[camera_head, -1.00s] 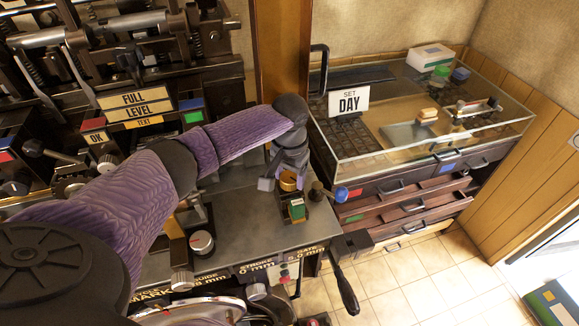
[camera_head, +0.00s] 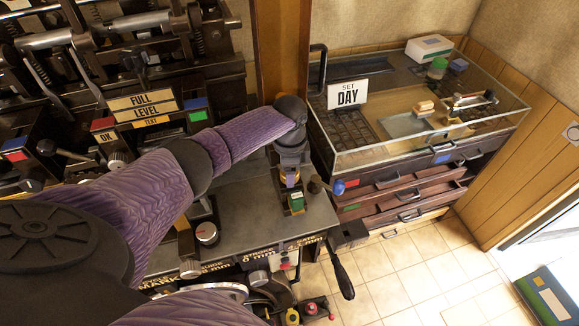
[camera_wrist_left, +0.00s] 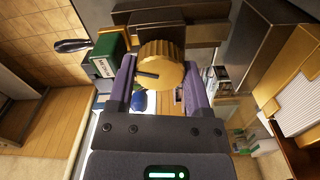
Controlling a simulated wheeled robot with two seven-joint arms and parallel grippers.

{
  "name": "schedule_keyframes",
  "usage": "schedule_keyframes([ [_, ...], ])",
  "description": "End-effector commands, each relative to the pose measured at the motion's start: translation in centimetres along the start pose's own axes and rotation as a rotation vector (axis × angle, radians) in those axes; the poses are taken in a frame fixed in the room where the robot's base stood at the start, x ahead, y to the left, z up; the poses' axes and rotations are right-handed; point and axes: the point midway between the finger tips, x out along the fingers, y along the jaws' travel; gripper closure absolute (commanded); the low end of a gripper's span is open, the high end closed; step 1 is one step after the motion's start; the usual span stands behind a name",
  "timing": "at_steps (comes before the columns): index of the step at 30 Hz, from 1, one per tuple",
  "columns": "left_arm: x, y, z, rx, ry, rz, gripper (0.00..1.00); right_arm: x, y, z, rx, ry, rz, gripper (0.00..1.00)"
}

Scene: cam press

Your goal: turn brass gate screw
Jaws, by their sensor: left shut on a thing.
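The brass gate screw (camera_wrist_left: 161,68) is a round knurled knob with a dark slot. In the left wrist view it sits between the two purple fingers of my left gripper (camera_wrist_left: 163,82), which is shut on it. In the head view my left gripper (camera_head: 290,170) points down over the press bench, and the brass screw (camera_head: 291,181) is mostly hidden under it. A green block with a white label (camera_head: 296,203) stands just in front of the screw; it also shows left of the fingers in the left wrist view (camera_wrist_left: 107,57). I do not see my right gripper.
A blue-knobbed lever (camera_head: 338,187) stands right of the gripper.

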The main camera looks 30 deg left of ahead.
Motion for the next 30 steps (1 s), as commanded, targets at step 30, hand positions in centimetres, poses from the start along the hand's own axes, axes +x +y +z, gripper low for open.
schedule_keyframes([
  [30,-0.05,-0.02,-0.1,0.644,0.003,-0.002,0.95,-0.16,-0.14,0.0,0.001,0.0,-0.002,0.01],
])
